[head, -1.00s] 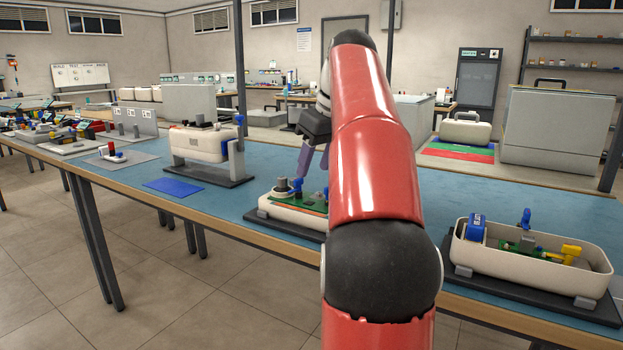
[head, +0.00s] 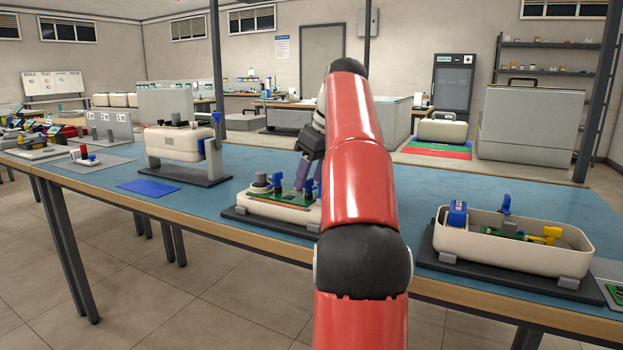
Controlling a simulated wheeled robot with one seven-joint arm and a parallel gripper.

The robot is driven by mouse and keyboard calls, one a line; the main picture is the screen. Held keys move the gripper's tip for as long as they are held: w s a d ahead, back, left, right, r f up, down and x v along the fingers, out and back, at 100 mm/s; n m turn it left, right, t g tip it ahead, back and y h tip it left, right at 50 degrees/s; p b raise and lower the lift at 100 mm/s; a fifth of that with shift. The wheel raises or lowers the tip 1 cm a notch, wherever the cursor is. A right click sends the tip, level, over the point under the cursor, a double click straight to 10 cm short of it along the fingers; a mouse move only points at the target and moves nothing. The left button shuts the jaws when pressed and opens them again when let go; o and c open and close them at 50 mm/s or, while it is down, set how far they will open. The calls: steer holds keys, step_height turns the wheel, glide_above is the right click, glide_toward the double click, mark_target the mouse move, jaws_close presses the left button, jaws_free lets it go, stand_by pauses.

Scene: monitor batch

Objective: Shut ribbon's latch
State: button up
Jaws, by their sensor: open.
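A cream open housing (head: 243,207) with a green circuit board (head: 291,200) sits on a dark base near the table's front edge, partly hidden by my red arm. Small blue parts stand up from it: one at its left part (head: 277,180), another close to my gripper (head: 309,184). Which of them is the ribbon's latch, and its position, I cannot tell. My gripper (head: 304,176) is open, with purple-grey fingers pointing down just over the board. Whether they touch anything is unclear.
Another open cream housing (head: 461,244) with blue and yellow levers stands to the right. A closed cream unit on a stand (head: 177,145) and a blue mat (head: 148,187) lie to the left. Blue table surface (head: 400,180) is bare behind the right housing.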

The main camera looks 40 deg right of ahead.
steer(key=c, duration=1)
